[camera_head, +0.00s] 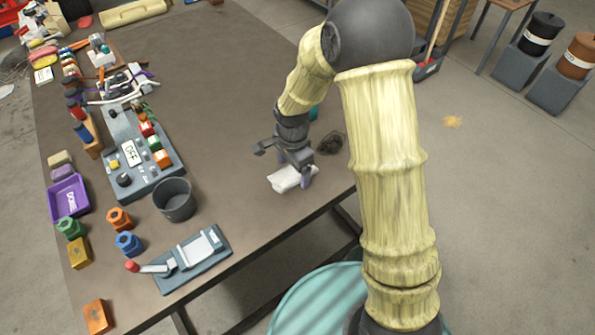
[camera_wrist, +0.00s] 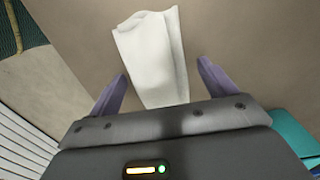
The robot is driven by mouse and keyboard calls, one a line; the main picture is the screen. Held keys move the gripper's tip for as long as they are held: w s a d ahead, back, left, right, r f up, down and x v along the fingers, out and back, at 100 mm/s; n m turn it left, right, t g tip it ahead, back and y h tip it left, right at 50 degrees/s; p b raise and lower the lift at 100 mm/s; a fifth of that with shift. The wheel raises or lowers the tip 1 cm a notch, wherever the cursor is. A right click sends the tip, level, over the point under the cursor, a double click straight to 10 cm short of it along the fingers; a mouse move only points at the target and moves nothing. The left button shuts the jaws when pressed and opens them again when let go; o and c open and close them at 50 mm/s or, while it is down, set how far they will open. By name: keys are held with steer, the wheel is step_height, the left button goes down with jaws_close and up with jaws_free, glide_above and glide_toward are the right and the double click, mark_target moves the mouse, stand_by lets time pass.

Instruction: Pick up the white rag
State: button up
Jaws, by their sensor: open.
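The white rag (camera_head: 290,178) lies folded on the brown table near its right edge in the head view. In the wrist view the rag (camera_wrist: 152,55) is a pale folded cloth, its near end between my fingers and its far end reaching beyond the fingertips. My gripper (camera_head: 292,178) is at the rag from above, partly hiding it. In the wrist view the purple fingers of my gripper (camera_wrist: 161,68) are spread, one on each side of the rag, with gaps to it. I cannot tell whether the fingertips touch the table.
A dark lump (camera_head: 332,143) lies close to the right of my gripper near the table edge. A dark grey cup (camera_head: 174,200), a clamp fixture (camera_head: 192,260) and a control panel (camera_head: 140,150) stand to the left. The table top (camera_head: 220,80) behind is clear.

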mark_target(293, 169)
steer(key=c, duration=1.1)
steer(key=shift+o, duration=0.2)
step_height(293, 169, up, 10)
